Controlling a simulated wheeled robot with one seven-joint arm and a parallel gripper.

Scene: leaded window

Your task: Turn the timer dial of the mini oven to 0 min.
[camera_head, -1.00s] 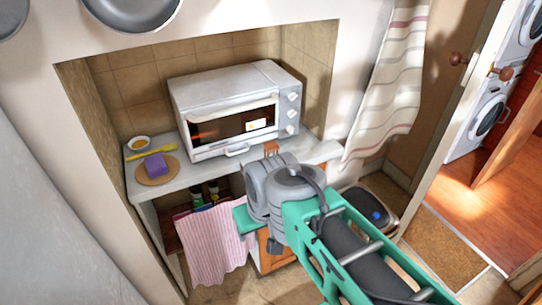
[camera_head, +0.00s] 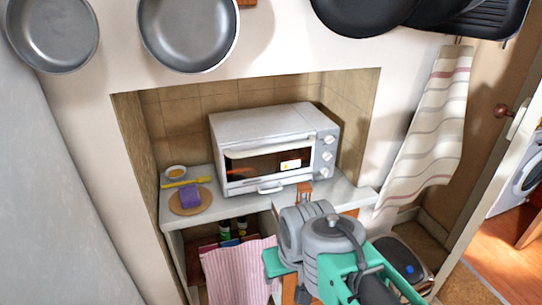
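The white mini oven (camera_head: 262,122) stands on the counter in the alcove, its door closed and an orange glow showing behind the glass. Three pale dials run down the right side of its front: a top dial (camera_head: 328,140), a middle dial (camera_head: 326,156) and a bottom dial (camera_head: 322,170). Their markings are too small to read, so I cannot tell which is the timer. My grey and green arm is in front of and below the oven, at the lower right. My gripper's fingers cannot be made out; they are hidden by the arm or out of sight.
On the counter (camera_head: 228,218), left of the oven, are a round board (camera_head: 178,208) with a purple sponge (camera_head: 190,197), a yellow utensil (camera_head: 187,182) and a small bowl (camera_head: 176,172). A pink striped towel (camera_head: 238,272) hangs below.

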